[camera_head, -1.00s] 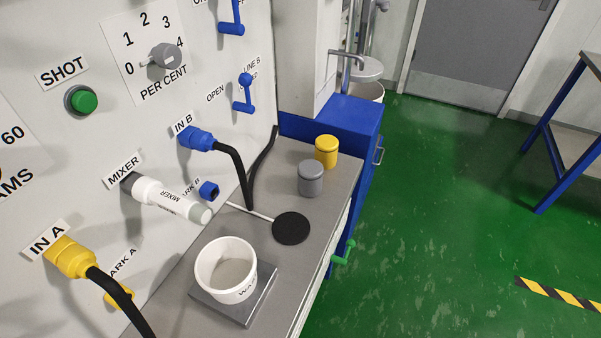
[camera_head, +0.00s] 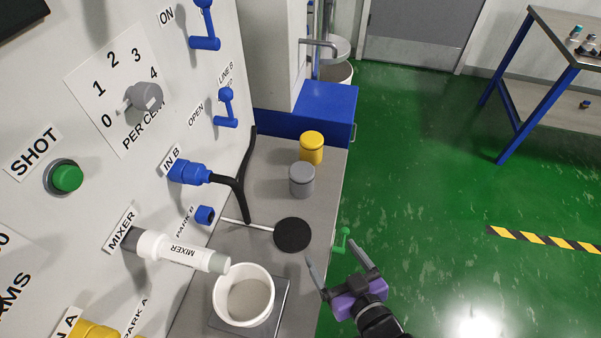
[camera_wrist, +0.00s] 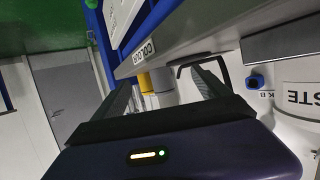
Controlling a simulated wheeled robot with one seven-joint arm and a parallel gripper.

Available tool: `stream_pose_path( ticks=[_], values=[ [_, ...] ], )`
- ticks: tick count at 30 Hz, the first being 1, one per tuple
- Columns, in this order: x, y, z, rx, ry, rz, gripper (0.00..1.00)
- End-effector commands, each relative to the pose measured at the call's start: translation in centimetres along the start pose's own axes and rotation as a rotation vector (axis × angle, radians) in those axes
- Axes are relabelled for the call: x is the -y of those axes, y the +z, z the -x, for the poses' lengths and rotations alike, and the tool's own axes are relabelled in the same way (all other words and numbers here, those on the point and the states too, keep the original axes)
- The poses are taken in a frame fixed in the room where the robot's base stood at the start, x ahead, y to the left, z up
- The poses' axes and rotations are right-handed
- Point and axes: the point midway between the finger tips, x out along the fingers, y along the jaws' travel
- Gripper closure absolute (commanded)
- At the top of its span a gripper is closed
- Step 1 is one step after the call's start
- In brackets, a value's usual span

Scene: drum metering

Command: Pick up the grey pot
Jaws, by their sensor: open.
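The grey pot (camera_head: 302,181) is a small lidded cylinder standing upright on the grey counter (camera_head: 270,165), just in front of a yellow pot (camera_head: 311,147). My gripper (camera_head: 340,268) is open and empty in the head view, below and right of the grey pot, out by the counter's right edge and apart from the pot. In the wrist view the yellow pot (camera_wrist: 145,83) and a pale grey shape beside it, probably the grey pot (camera_wrist: 163,82), show beyond the counter edge between my two fingers.
A black disc on a rod (camera_head: 292,235) and a white tub (camera_head: 243,295) on a scale lie nearer. Black hoses (camera_head: 243,190) run down left of the pots. The green floor (camera_head: 420,180) is open.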

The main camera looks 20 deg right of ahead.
Motion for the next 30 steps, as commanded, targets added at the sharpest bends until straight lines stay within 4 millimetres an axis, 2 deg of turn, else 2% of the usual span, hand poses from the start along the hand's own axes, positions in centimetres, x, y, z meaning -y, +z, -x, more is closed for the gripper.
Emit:
stream_pose_path(
  ticks=[1,6,12,19,30],
  values=[
    [0.1,-1.5,-1.9,-0.002,0.005,0.000,0.14],
    [0.0,-4.2,-7.2,0.014,0.028,0.001,0.14],
    [-0.2,-7.4,-11.7,0.026,0.056,0.001,0.14],
    [-0.4,-8.4,-14.0,0.032,0.069,0.001,0.14],
    [-0.8,-8.1,-17.6,0.034,0.069,0.002,0.14]
  ],
)
